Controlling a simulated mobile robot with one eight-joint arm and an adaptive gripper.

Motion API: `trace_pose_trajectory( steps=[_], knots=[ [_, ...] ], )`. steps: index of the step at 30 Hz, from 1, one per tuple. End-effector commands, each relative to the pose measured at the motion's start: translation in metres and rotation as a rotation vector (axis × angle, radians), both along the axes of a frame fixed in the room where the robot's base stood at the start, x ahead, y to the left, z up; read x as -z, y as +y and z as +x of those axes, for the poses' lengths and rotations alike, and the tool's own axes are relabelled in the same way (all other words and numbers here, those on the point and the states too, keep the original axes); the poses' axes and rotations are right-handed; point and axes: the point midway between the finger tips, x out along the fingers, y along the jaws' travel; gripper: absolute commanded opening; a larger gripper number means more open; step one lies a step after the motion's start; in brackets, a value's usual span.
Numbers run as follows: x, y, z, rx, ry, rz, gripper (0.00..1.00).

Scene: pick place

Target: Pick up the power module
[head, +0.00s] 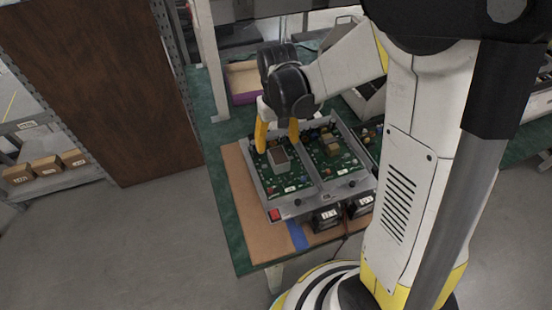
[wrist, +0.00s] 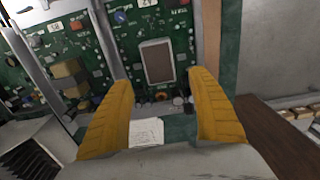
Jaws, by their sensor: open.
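A small grey rectangular block with a brown top, which appears to be the power module (head: 279,157), sits on a green circuit board in the metal frame. It also shows in the wrist view (wrist: 159,62), upright between and beyond my fingertips. My gripper (head: 278,145) has two yellow fingers spread apart, with nothing between them. In the wrist view my gripper (wrist: 161,80) points at the board, with the block just past the tips. I see no contact with the block, but the exact gap is hard to tell.
The metal frame (head: 323,196) holds green boards with small raised parts and a centre bar. Black boxes (head: 327,218) stand at its front edge. A brown board (head: 236,190) lies under it on the table. A tall brown panel (head: 100,90) stands at left.

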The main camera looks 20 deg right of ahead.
Motion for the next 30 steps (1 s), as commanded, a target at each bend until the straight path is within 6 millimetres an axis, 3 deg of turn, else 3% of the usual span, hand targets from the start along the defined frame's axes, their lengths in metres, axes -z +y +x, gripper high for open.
trace_pose_trajectory(
  steps=[9, 16, 23, 30],
  knots=[
    [0.047, 0.000, -0.001, 0.000, -0.001, 0.000, 0.68],
    [0.047, 0.000, -0.001, 0.000, -0.001, 0.000, 0.68],
    [0.047, 0.000, -0.001, 0.000, -0.001, 0.000, 0.01],
    [0.047, 0.000, -0.001, 0.000, -0.001, 0.000, 0.00]
  ],
)
